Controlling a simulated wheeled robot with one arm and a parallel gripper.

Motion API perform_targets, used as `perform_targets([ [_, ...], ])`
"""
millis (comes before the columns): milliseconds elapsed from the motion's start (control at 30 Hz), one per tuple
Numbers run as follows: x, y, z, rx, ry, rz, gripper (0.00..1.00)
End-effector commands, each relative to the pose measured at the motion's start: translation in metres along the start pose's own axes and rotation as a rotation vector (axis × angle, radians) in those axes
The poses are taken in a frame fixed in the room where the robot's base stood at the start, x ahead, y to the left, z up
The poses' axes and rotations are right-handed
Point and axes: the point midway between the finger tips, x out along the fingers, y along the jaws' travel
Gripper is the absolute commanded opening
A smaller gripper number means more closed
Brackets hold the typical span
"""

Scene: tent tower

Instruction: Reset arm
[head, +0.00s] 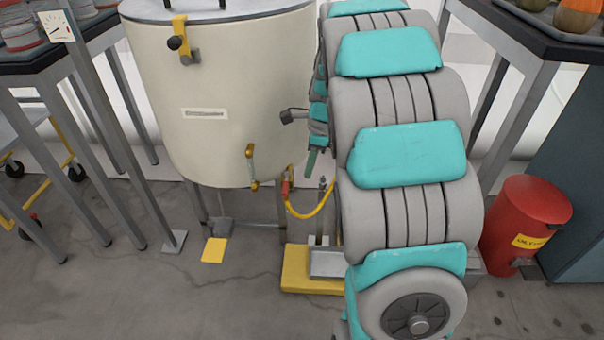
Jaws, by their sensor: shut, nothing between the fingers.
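My own arm, in grey and teal segments (405,155), fills the right middle of the head view from top to bottom. It stands in front of the right side of a cream tank (225,70). I cannot make out my gripper or its fingertips. Small dark and teal parts show along the arm's left edge, close to the tank in the picture, but I cannot tell what they belong to.
The tank has a tap (252,165) and a yellow hose (310,213). A yellow-based scale (310,270) sits on the floor. A red bin (525,225) stands at right. Metal tables flank both sides. Grey floor is open at the lower left.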

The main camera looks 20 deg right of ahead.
Motion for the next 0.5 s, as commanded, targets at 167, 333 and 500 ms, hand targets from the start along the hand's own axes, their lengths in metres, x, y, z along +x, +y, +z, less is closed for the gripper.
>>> perform_targets([
  [167,-0.035,0.0,-0.001,0.001,-0.001,-0.001,0.0],
  [333,-0.058,-0.001,0.0,-0.001,-0.001,-0.001,0.0],
  [500,-0.068,0.0,0.0,0.0,0.0,0.001,0.0],
])
